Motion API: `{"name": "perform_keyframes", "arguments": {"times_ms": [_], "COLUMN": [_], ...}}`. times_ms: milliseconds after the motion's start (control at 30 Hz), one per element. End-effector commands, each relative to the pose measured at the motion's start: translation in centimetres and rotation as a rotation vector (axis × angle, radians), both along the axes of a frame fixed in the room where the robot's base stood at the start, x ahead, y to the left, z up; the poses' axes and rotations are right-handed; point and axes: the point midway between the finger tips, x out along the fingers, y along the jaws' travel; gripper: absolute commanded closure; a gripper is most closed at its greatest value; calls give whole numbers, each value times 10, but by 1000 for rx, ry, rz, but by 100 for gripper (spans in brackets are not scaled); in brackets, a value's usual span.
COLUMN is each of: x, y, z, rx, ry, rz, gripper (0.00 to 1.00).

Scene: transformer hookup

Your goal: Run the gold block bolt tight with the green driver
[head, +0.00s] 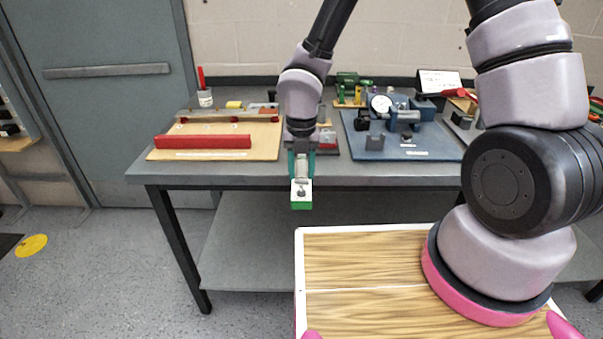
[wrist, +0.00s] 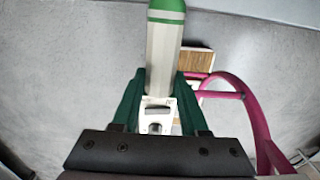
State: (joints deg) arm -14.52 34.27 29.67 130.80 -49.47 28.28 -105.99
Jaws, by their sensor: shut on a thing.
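My gripper (head: 301,176) hangs in front of the table's front edge, and its green fingers are shut on the green driver (head: 301,194). In the head view the driver shows as a white end with a green rim. In the wrist view the driver (wrist: 164,50) is a pale shaft with a green band, running away between the fingers (wrist: 160,85). A small yellow-gold block (head: 234,104) sits at the back of the tan board on the left of the table. I cannot make out a bolt on it. The driver is well apart from that block.
The tan board (head: 165,154) carries a red bar (head: 202,142) along its front. A blue board (head: 370,153) with a dial gauge (head: 381,104) and dark fixtures is to the right. A cup (head: 205,98) stands behind. My wood-topped base is in front of the table.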

Motion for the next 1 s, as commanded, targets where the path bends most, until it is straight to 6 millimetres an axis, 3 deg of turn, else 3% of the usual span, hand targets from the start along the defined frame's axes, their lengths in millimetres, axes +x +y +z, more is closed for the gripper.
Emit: {"name": "perform_keyframes", "arguments": {"times_ms": [533,1000], "x": [42,50], "y": [-1,-1], "z": [0,0], "rx": [1,0], "ry": [-1,-1], "rz": [-3,-1], "gripper": [100,100]}}
